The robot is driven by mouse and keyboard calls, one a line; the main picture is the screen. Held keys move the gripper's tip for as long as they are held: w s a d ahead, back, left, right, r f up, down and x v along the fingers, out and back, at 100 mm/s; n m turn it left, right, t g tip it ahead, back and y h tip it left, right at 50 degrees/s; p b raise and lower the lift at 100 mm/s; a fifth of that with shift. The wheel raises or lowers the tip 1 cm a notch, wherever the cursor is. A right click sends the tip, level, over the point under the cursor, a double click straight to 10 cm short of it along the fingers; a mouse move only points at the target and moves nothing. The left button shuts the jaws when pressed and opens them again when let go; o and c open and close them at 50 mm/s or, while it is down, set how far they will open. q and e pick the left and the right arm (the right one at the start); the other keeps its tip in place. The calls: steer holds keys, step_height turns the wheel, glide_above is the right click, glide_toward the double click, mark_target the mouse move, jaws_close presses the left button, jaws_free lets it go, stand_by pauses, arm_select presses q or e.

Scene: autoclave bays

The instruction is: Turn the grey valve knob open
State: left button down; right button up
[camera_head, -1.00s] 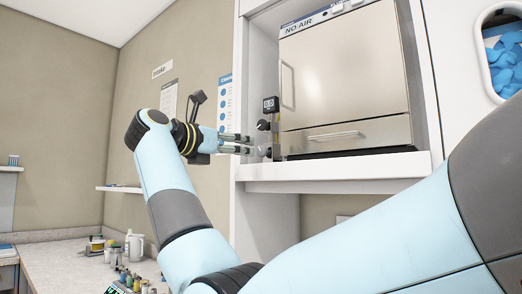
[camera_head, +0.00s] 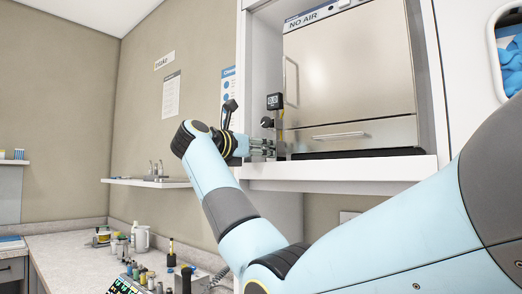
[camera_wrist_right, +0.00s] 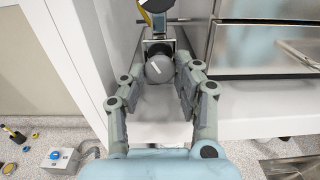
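The grey valve knob (camera_wrist_right: 159,69) is round with a pale line mark on its face. In the right wrist view it sits in front of a bracket at the top middle, between my right gripper's fingertips (camera_wrist_right: 161,65). The fingers are spread on either side of it with slight gaps, so they look open; contact is hard to judge. In the head view my right gripper (camera_head: 264,147) reaches to the valve beside the autoclave and largely hides the grey knob. A darker knob (camera_head: 267,122) and a small gauge (camera_head: 274,101) are above. My left gripper is not in view.
The autoclave (camera_head: 350,75), labelled NO AIR, stands just right of the valve on a white shelf (camera_head: 340,172). A white cabinet wall is close on the left. A counter (camera_head: 75,255) with bottles and a jug is lower left.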

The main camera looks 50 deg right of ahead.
jaws_close()
steer(key=shift+n, duration=1.4)
steer(key=shift+r+n+p, duration=0.1)
steer(key=shift+n+p, duration=0.2)
steer(key=shift+n, duration=1.9)
steer(key=o, duration=0.5)
jaws_free()
steer(key=shift+o, duration=0.2)
